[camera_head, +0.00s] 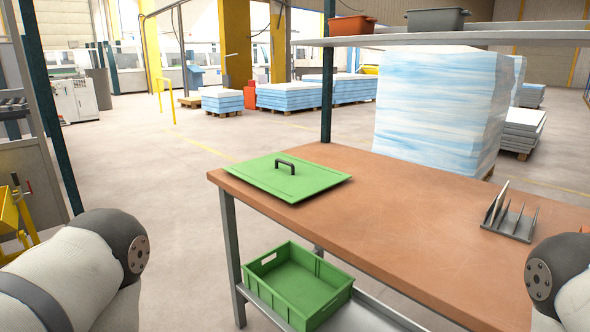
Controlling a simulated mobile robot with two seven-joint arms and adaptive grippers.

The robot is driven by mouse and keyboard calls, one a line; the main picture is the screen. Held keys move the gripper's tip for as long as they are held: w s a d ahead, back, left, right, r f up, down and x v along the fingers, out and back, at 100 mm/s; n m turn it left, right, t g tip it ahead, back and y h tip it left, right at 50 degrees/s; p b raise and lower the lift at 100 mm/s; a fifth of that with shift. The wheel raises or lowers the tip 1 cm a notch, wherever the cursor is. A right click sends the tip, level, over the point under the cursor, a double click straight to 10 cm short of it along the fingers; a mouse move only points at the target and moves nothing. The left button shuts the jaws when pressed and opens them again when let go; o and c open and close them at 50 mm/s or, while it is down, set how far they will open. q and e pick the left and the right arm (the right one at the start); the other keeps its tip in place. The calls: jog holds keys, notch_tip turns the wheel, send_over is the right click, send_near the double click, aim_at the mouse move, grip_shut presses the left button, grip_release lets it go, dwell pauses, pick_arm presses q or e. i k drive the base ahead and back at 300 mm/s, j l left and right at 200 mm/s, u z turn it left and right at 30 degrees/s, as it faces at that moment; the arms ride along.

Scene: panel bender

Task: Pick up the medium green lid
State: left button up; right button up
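A flat green lid (297,185) with a dark arched handle (285,164) in its middle lies on the wooden tabletop, near the table's far left corner. Nothing touches it. A green open crate (333,309) stands on the lower shelf under the table, and it looks empty. My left arm shows at the lower left and my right arm at the lower right edge. Neither gripper is in the view.
The brown table (420,220) has a clear middle. A grey slotted rack (511,222) stands at its right. An upper shelf (460,39) above holds a red bin (352,26) and a grey bin (437,20). A dark post (327,90) rises behind the lid.

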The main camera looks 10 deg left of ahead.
aim_at(293, 179)
jog(key=i+j+z, duration=0.2)
jog(key=j, duration=0.25)
jog(key=j+z, duration=0.2)
jog(key=j, duration=0.25)
jog(key=i+j+z, duration=0.2)
jog(key=j, duration=0.3)
jog(key=k, duration=0.05)
